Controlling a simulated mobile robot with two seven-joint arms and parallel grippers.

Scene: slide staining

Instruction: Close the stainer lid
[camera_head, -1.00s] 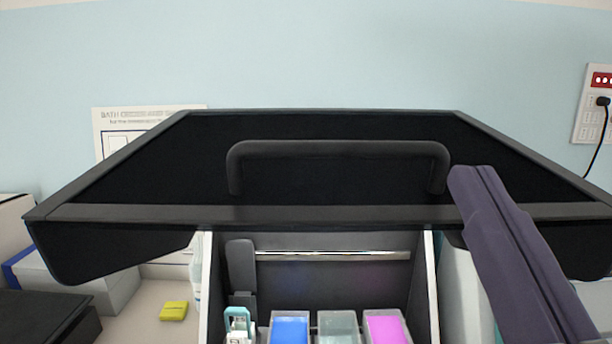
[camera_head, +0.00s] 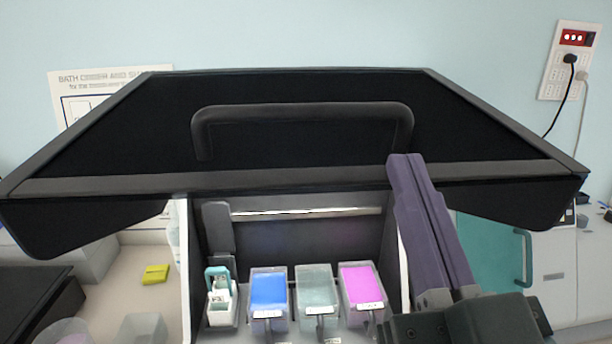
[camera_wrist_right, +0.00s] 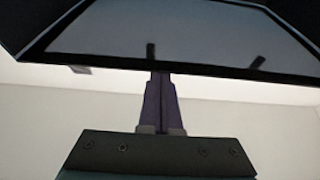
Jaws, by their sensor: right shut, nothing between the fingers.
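The black stainer lid (camera_head: 300,179) is raised and tilted open above the stainer in the head view, with a dark bar handle (camera_head: 300,110) on its face. My right gripper (camera_head: 405,160) is shut and empty, its purple fingers pointing up. Its tips overlap the lid's lower front edge, right of centre, below the handle's right end. In the right wrist view the shut fingers (camera_wrist_right: 161,78) reach the near edge of the lid (camera_wrist_right: 180,45); I cannot tell whether they touch it. My left gripper is not in view.
Inside the stainer are a slide rack (camera_head: 221,300) and blue (camera_head: 268,290), grey-teal (camera_head: 314,285) and magenta (camera_head: 358,282) baths. A yellow block (camera_head: 155,274) lies on the counter at left. A wall socket (camera_head: 570,65) with cords is at upper right.

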